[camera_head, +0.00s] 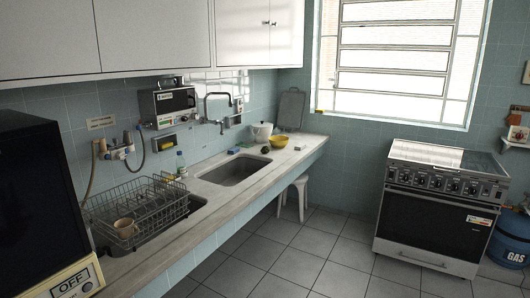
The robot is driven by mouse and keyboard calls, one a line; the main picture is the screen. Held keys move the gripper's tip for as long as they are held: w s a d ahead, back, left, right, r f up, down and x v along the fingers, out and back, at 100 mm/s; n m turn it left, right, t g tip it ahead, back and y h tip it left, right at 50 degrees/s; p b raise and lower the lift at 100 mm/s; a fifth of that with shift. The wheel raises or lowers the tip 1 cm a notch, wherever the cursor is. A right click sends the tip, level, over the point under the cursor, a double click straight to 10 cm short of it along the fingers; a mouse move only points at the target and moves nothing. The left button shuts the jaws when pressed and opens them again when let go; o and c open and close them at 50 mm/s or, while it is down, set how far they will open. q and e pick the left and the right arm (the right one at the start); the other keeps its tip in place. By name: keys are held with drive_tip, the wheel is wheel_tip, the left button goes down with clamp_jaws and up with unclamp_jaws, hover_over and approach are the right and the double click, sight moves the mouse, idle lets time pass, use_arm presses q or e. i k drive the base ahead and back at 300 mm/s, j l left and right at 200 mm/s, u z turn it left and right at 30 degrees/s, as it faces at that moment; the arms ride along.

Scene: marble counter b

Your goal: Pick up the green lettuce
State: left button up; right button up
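Neither of my grippers shows in the camera_head view.
A long counter (222,203) runs along the left wall with a sink basin (234,171). A dish rack (140,209) holds a tan mug (125,228). A stove (437,206) stands at right, a stool (294,195) under the counter. The tiled floor between is clear.

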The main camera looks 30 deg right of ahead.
sight(266, 150)
drive_tip(key=i+l, duration=0.7)
drive_tip(key=l+z, duration=0.05)
drive_tip(key=l, duration=0.05)
